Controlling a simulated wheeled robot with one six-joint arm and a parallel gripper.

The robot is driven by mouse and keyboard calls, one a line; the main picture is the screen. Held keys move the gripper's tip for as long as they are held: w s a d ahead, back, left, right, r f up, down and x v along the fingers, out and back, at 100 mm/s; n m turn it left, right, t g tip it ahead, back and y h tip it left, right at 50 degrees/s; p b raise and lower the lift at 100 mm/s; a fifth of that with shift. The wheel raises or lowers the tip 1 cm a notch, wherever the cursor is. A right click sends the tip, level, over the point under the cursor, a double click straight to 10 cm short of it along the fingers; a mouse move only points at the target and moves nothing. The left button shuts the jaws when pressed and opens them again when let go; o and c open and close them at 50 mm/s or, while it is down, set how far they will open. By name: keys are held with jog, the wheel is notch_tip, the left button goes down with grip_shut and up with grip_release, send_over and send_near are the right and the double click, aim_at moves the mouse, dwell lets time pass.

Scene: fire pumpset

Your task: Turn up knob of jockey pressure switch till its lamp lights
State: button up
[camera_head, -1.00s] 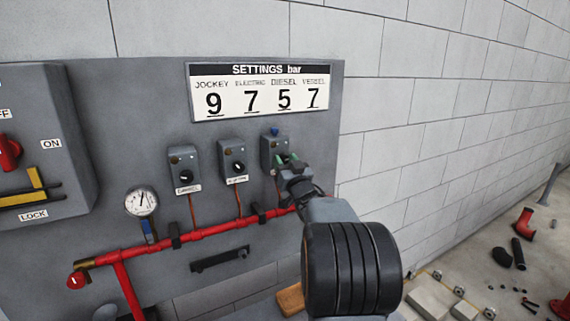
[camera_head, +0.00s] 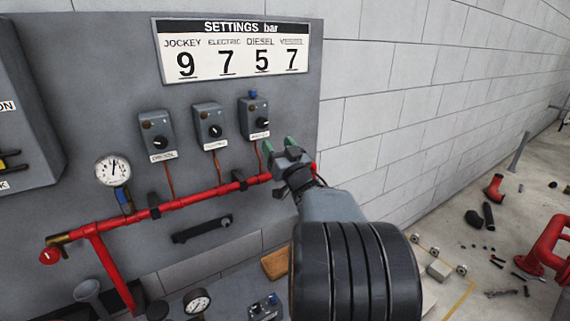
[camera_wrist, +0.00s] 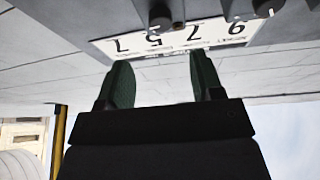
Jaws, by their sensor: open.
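Three grey pressure switches hang on the panel. The rightmost, whose blurred label seems to read jockey, is the jockey pressure switch (camera_head: 252,117). Its black knob (camera_head: 262,122) faces out, and a small blue lamp (camera_head: 253,95) sits on top; I cannot tell that it is lit. My gripper (camera_head: 280,146) is open and empty, just below and right of this switch, apart from the knob. In the wrist view the view is upside down; my open gripper (camera_wrist: 163,80) has nothing between its green fingertips, and a dark knob (camera_wrist: 160,18) shows beyond them.
The electric switch (camera_head: 209,125) and the diesel switch (camera_head: 156,134) stand to the left. The settings sign (camera_head: 232,50) above reads jockey 9. A red pipe (camera_head: 190,207) runs below, with a gauge (camera_head: 113,170) at left. The white wall is clear at right.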

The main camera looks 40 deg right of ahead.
aim_at(264, 124)
jog(key=shift+b+v, duration=0.4)
jog(key=shift+v, duration=1.75)
jog(key=p+x, duration=0.4)
jog(key=x, duration=1)
jog(key=shift+p, duration=0.4)
jog(key=c, duration=0.9)
jog(key=shift+a+f+m+b, duration=0.1)
jog(key=shift+f+m+b, duration=0.1)
jog(key=shift+m+b, duration=0.35)
jog(key=shift+r+h, duration=0.2)
jog(key=shift+h, duration=0.2)
jog(key=o, duration=0.9)
